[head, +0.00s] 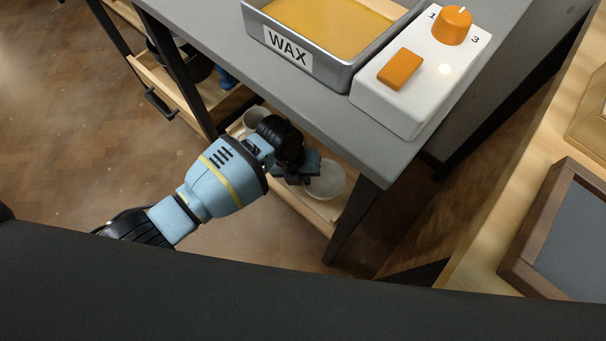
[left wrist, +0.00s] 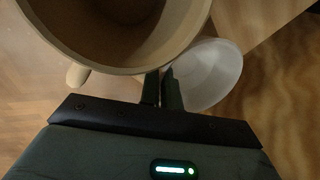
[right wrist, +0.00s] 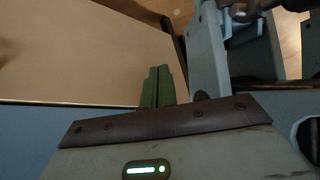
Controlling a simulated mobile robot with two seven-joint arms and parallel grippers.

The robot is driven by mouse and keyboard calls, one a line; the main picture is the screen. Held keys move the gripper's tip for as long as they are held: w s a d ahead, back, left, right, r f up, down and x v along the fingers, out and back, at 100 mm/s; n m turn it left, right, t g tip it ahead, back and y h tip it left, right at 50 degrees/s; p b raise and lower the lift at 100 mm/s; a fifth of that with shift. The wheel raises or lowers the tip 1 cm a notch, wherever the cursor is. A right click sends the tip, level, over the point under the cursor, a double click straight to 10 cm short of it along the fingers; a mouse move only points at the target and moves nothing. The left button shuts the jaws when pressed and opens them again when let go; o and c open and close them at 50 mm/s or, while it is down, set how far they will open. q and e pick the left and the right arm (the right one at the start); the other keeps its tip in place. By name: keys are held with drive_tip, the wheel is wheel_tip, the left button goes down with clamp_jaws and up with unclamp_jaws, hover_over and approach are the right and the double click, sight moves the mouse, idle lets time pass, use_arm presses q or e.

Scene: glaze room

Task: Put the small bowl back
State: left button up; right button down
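The small bowl (head: 327,181) is white and sits at the lower wooden shelf under the grey table, near its right end. In the left wrist view the bowl (left wrist: 212,76) is right of the fingers, with one finger over its inside and the other outside. My left gripper (head: 298,172) reaches under the table edge and is closed on the bowl's rim, with a narrow gap between the fingers. Whether the bowl touches the shelf is hard to tell. My right gripper (right wrist: 163,86) is shut and empty, outside the head view.
A beige mug (left wrist: 120,69) is close beside the left fingers; it also shows on the shelf (head: 254,117). The tabletop (head: 215,45) overhangs the shelf, with a wax tray (head: 335,70) and white control box (head: 405,100) on it. A table leg (head: 352,220) stands right of the bowl.

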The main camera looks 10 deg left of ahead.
use_arm(q)
drive_tip(key=o, duration=0.4)
drive_tip(key=shift+o, duration=0.2)
use_arm(e)
drive_tip(key=shift+s+f, duration=0.1)
drive_tip(key=shift+s, duration=0.25)
